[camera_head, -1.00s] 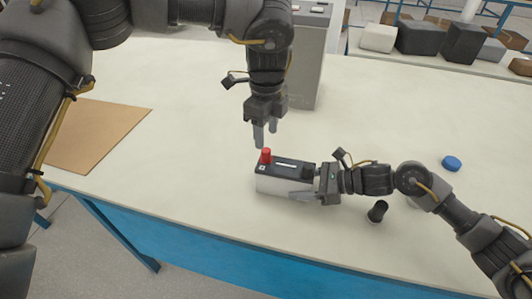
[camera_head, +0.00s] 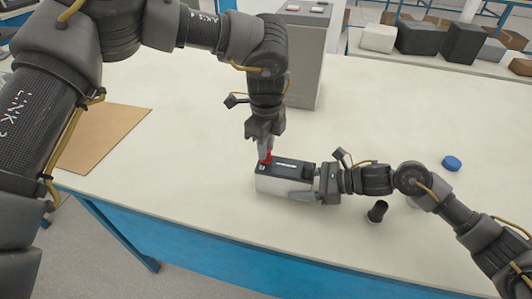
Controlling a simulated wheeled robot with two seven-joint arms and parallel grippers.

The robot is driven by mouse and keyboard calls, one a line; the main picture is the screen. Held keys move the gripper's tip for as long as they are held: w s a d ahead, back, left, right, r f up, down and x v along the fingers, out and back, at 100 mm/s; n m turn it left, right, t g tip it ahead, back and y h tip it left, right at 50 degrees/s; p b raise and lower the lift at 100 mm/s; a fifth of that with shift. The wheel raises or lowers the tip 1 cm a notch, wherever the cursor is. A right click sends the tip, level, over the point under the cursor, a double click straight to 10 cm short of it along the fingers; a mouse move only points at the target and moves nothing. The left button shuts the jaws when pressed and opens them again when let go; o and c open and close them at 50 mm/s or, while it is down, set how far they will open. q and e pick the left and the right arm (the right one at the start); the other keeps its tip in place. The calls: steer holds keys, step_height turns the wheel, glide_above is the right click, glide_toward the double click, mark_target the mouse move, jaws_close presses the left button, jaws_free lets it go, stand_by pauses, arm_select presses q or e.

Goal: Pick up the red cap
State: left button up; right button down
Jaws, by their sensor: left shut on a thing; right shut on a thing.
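The red cap (camera_head: 267,158) sits on the left end of the top of a battery (camera_head: 283,184) with a dark top and light grey sides. My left gripper (camera_head: 266,154) points down from above and is shut on the red cap, its fingers partly hiding it. My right gripper (camera_head: 314,189) comes in from the right and is shut on the right end of the battery, which rests on the table.
A black cylinder (camera_head: 377,211) stands on the table below my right arm. A blue cap (camera_head: 452,163) lies at the right. A brown board (camera_head: 105,135) lies at the left. A tall grey box (camera_head: 308,60) stands behind my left gripper. The table (camera_head: 180,150) is otherwise mostly clear.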

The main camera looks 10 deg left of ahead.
arm_select(q)
steer(key=shift+c, duration=0.5)
step_height(320, 180, up, 10)
stand_by(0.3)
steer(key=o, duration=0.4)
steer(key=c, duration=0.4)
steer(key=shift+r, duration=0.7)
steer(key=shift+r, duration=2.4)
